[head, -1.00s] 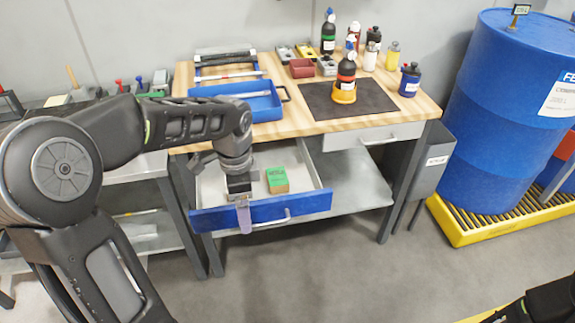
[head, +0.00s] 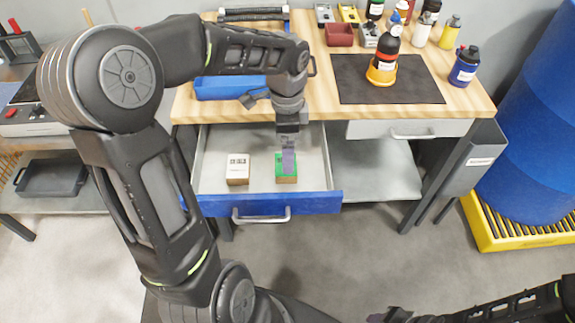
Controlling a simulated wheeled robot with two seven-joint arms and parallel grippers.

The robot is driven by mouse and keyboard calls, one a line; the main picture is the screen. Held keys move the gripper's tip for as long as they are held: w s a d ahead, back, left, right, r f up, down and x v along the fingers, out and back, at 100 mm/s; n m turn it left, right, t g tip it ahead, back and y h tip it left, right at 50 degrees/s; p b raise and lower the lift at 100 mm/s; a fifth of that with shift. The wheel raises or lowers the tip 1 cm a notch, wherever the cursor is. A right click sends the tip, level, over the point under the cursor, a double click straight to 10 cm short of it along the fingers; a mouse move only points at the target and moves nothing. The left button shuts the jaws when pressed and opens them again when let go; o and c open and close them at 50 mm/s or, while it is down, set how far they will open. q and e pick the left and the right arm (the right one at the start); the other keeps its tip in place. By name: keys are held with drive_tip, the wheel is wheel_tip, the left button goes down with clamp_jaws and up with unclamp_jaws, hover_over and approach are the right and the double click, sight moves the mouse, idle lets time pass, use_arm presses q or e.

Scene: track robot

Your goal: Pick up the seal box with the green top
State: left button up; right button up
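The seal box with the green top (head: 287,178) lies in the open blue-fronted drawer (head: 265,205), in the head view. A similar box with a white top (head: 237,168) lies to its left, a little apart. My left gripper (head: 288,160) points down over the green-topped box, and its fingers overlap the box's top in the picture. I cannot tell whether the fingers touch the box or how far apart they are. My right gripper (head: 388,316) shows only partly at the bottom edge, and its fingers are unclear.
The wooden workbench (head: 330,108) above the drawer holds a blue tray (head: 230,88), a dark mat (head: 425,85) and several bottles. A grey bin (head: 470,160), a blue barrel (head: 535,130) and a yellow pallet (head: 500,228) stand to the right.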

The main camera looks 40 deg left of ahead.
use_arm(q)
drive_tip(key=shift+f, duration=1.1)
wheel_tip(320, 180, down, 5)
drive_tip(key=shift+s+f, duration=0.15)
drive_tip(key=c, duration=1.5)
drive_tip(key=shift+o, duration=0.2)
wheel_tip(320, 180, up, 10)
drive_tip(key=shift+r, duration=0.1)
